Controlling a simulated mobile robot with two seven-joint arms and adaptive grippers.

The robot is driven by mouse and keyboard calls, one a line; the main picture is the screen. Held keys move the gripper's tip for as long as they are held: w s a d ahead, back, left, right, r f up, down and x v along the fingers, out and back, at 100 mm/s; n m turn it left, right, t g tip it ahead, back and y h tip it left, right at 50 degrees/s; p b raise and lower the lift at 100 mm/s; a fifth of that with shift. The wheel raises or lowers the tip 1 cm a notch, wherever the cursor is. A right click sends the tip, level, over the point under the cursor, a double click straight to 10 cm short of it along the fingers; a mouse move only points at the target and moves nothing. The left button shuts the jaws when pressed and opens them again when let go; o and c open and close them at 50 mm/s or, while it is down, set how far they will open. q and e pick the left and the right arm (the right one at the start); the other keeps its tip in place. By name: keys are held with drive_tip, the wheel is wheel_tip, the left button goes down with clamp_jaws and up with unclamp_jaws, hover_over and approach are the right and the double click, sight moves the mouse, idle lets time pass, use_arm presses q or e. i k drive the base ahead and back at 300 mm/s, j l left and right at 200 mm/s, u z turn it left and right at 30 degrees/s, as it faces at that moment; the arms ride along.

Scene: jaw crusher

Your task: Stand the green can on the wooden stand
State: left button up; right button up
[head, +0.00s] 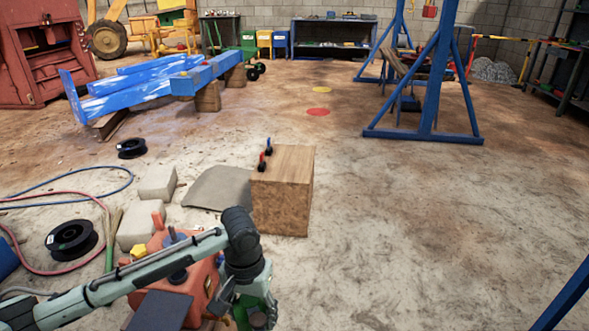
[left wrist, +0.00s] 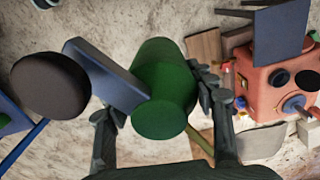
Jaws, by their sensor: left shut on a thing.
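The green can (left wrist: 165,85) is between the fingers of my left gripper (left wrist: 160,108) in the left wrist view. In the head view the can (head: 262,318) shows only in part, low in the picture beneath my left wrist. My left gripper (head: 250,306) is shut on it, above the floor. The wooden stand (head: 282,205) is a block on the floor beyond the gripper. Two small items with red and blue parts (head: 266,155) are on the left side of its top; the rest of the top is bare. My right gripper is not in view.
An orange machine (head: 203,285) stands left of my gripper, partly behind my arm. Pale blocks (head: 140,225), a grey sheet (head: 218,188) and a black spool (head: 72,239) lie left of the stand. The floor right of the stand is clear up to a blue frame (head: 425,134).

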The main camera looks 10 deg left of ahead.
sight(292, 164)
drive_tip(key=i+l+u, duration=0.15)
drive_tip(key=i+l, duration=0.15)
drive_tip(key=i+l+u, duration=0.1)
drive_tip(key=i+l, duration=0.2)
drive_tip(key=l, duration=0.25)
drive_tip(key=i+l+u, duration=0.15)
drive_tip(key=i+l, duration=0.15)
drive_tip(key=i, duration=0.25)
drive_tip(key=i+l+u, duration=0.2)
drive_tip(key=i+l, duration=0.15)
drive_tip(key=i, duration=0.2)
drive_tip(key=i+u, duration=0.15)
drive_tip(key=i, duration=0.55)
drive_tip(key=i+l+u, duration=0.1)
drive_tip(key=i, duration=0.9)
